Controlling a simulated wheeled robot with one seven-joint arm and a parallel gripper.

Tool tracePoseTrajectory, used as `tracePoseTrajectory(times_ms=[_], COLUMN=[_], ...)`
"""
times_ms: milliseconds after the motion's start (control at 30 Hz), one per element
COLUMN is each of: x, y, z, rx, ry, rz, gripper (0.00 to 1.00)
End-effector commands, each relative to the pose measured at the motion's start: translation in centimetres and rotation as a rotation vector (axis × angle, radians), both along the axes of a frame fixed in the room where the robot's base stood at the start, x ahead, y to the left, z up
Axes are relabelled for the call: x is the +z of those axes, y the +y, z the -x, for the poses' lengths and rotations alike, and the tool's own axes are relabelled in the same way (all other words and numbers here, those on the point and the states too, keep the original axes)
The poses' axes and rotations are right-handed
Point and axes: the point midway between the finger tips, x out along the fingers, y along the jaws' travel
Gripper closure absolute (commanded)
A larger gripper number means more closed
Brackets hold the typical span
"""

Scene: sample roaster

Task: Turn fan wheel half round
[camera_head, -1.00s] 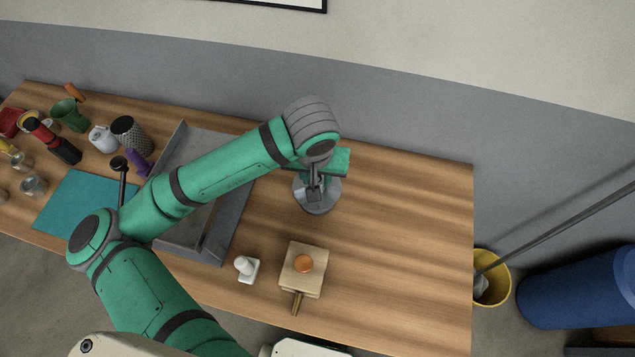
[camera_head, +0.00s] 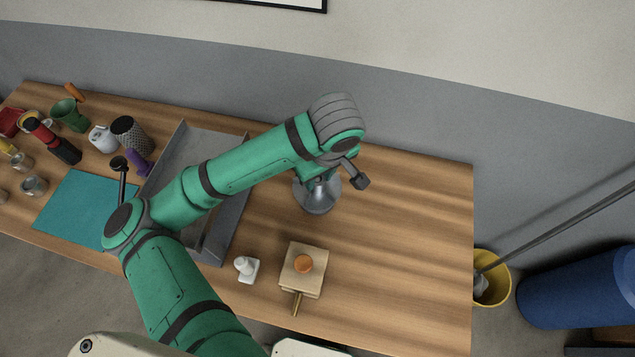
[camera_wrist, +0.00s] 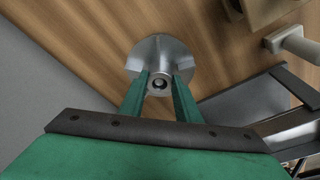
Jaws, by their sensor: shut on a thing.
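The fan wheel (camera_head: 317,198) is a silver, round metal piece standing on the wooden bench, partly covered by my wrist in the head view. The wrist view shows it from above as a pale disc (camera_wrist: 145,52) with raised vanes and a round hub with a dark centre. My gripper (camera_wrist: 163,80) points down at it, its two green fingers on either side of the hub, shut on it. In the head view the fingers are mostly hidden under my wrist.
A grey metal tray (camera_head: 225,217) lies just left of the wheel. The bench (camera_head: 410,230) is clear to the right. A grey wall is behind.

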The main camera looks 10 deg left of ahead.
Motion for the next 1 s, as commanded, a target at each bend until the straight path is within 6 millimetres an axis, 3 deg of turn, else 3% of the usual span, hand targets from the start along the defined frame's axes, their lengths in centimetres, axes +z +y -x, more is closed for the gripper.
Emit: tracePoseTrajectory(times_ms=[500, 767, 800, 867, 1000], x=[-0.02, -0.03, -0.03, -0.03, -0.02], y=[-0.13, -0.13, -0.13, -0.14, -0.14], z=[-0.17, -0.17, -0.17, -0.16, -0.17], rx=[0.305, 0.329, 0.329, 0.328, 0.328], ry=[0.001, 0.001, 0.001, 0.001, 0.001], rz=[-0.001, 0.000, 0.000, 0.000, 0.001], gripper=[0.88, 0.88, 0.63, 0.49, 0.48])
